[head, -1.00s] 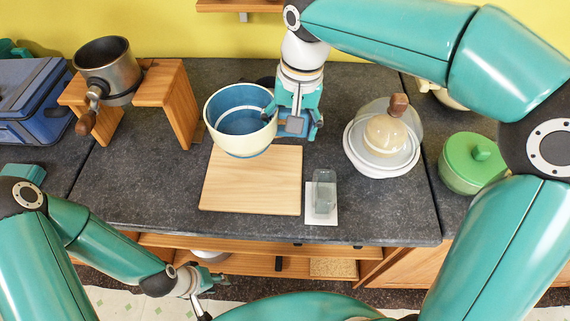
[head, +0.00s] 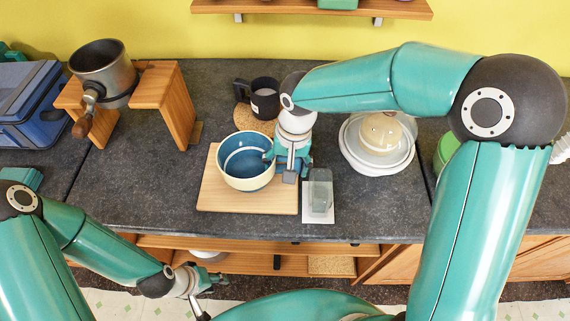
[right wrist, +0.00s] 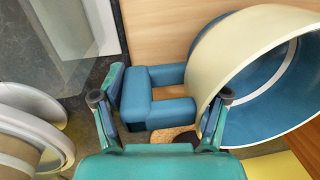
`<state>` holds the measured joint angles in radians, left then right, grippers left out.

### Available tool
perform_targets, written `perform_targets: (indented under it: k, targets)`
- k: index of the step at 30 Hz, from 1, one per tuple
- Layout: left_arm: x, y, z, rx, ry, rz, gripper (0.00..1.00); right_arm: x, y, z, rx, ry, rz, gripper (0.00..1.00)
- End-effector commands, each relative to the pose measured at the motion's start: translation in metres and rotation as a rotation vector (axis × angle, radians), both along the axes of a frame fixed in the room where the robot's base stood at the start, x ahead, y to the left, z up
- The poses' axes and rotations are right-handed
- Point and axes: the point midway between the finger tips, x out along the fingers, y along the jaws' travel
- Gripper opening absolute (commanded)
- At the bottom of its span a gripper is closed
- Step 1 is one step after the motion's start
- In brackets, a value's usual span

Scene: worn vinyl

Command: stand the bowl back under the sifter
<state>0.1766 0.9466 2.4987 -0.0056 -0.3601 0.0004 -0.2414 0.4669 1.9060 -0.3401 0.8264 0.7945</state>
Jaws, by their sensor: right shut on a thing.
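The bowl (head: 246,170), cream outside and blue inside with a pale band, is over the wooden board (head: 290,204); whether it touches the board I cannot tell. My right gripper (head: 279,160) is shut on the bowl's blue handle at its right side. In the right wrist view the fingers close around the handle (right wrist: 150,105) beside the bowl (right wrist: 232,45). The grey metal sifter (head: 118,75) with a crank sits in a wooden stand (head: 170,95) at the back left, with open space beneath. My left gripper (head: 211,294) is open and empty at the counter's front, low down.
A black mug (head: 264,103) stands on a cork mat behind the bowl. A glass tumbler (head: 320,188) on a white coaster is close right of the board. A domed dish (head: 377,160) and green pot (head: 445,152) stand right. A blue box (head: 30,110) is far left. Counter between stand and board is clear.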

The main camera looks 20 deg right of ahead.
Motion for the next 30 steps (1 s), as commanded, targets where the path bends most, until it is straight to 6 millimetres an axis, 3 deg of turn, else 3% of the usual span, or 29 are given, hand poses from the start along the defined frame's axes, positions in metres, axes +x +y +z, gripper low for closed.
perform_targets:
  k: [5,6,10,23,30]
  targets:
    - [0.000,0.000,0.000,0.000,0.000,0.000,0.40,0.001,0.000,0.000,0.001,-0.003,0.000,0.04]
    - [0.000,0.000,0.000,0.000,0.000,0.000,0.40,-0.001,0.000,-0.002,-0.001,0.002,0.001,0.75]
    - [0.000,0.000,0.000,0.000,0.000,0.000,0.40,0.000,0.000,-0.002,-0.001,0.002,0.001,0.97]
    - [0.000,0.000,0.000,0.000,0.000,0.000,0.40,0.000,0.000,0.002,0.000,-0.001,0.001,0.98]
    - [0.000,0.000,-0.003,0.000,0.000,0.000,0.40,0.000,-0.002,0.033,0.001,-0.006,0.002,0.98]
